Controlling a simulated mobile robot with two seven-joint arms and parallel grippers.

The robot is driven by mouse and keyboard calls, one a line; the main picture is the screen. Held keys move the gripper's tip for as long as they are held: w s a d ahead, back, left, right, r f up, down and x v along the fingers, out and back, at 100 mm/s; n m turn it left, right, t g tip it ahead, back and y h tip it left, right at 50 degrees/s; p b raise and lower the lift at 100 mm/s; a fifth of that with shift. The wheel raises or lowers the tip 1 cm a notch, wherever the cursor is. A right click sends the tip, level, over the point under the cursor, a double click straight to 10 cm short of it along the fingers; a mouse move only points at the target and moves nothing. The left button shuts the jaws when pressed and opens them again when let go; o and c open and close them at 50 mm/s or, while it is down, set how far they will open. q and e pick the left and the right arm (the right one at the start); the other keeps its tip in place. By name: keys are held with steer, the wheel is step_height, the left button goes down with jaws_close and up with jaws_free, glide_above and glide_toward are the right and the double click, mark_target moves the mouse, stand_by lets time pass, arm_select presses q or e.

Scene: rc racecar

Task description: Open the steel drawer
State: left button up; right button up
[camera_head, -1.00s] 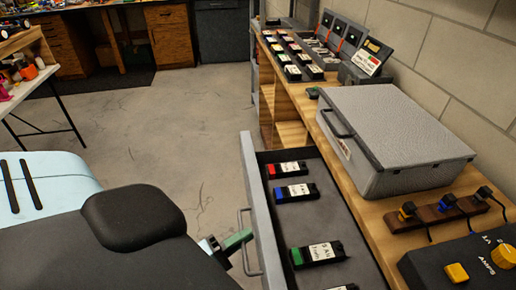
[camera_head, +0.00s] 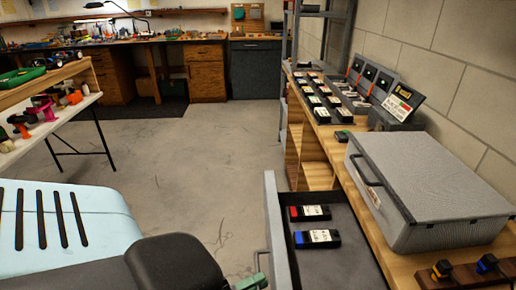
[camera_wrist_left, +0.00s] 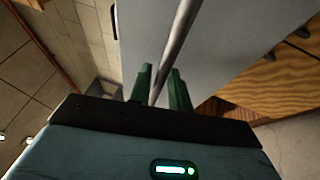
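The steel drawer (camera_head: 271,215) stands pulled out from the wooden bench at lower right, its inside visible from above. A red-marked block (camera_head: 310,213) and a blue-marked block (camera_head: 318,238) lie in it. Its grey bar handle (camera_head: 259,262) is on the outer front face. My left gripper (camera_head: 252,284) is at this handle, at the bottom edge of the head view. In the left wrist view, the handle bar (camera_wrist_left: 178,40) runs between the green fingers of my left gripper (camera_wrist_left: 161,72), which are close around it. My right gripper is not in view.
A grey case (camera_head: 430,185) sits on the bench top beside the drawer, with several labelled blocks (camera_head: 318,100) farther back. A white table (camera_head: 60,125) stands at left. The floor (camera_head: 190,165) between them is clear.

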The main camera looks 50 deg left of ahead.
arm_select(q)
steer(key=b+v, duration=0.1)
steer(key=v, duration=0.6)
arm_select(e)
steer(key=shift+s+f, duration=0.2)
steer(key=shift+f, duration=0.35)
arm_select(q)
steer(key=shift+s, duration=0.1)
